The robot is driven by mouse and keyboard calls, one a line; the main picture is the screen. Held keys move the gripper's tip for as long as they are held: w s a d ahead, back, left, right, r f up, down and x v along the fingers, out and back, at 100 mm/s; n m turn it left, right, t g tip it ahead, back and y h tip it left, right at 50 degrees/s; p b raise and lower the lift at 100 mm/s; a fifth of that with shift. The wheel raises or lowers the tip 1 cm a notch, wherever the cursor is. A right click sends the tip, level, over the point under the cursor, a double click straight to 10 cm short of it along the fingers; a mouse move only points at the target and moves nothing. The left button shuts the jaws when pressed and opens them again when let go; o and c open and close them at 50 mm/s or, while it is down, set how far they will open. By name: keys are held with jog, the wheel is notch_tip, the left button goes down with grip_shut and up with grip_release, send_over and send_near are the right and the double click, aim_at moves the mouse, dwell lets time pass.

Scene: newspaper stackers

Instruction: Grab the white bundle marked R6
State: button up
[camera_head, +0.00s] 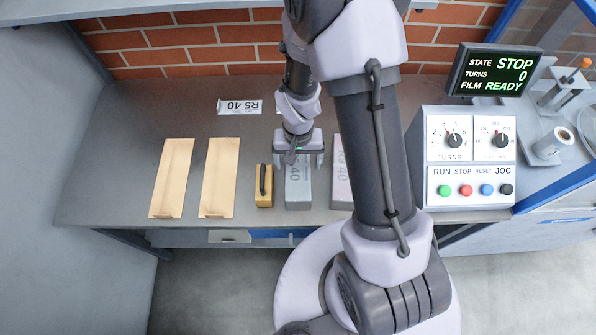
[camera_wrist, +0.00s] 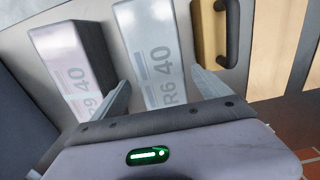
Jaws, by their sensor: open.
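The white-grey bundle marked R6 40 (camera_wrist: 148,38) lies on the bench, and it also shows in the head view (camera_head: 298,194). My gripper (camera_head: 299,163) points down over the bundle's far part. In the wrist view its two fingers (camera_wrist: 161,77) are spread apart, one towards each long side of the R6 bundle. Nothing is held between them. I cannot tell how far the fingertips are above the bench.
A paler pinkish bundle marked R9 40 (camera_wrist: 62,62) lies beside R6, partly hidden by my arm in the head view. A yellow block with a black handle (camera_head: 264,196) is close on the other side. Two tan boards (camera_head: 173,178) lie farther left. A control box (camera_head: 468,165) stands right.

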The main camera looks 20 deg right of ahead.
aim_at(298, 165)
notch_tip(298, 165, down, 4)
jog(key=shift+f+b, duration=0.1)
jog(key=shift+b, duration=0.5)
jog(key=shift+c, duration=0.7)
grip_shut()
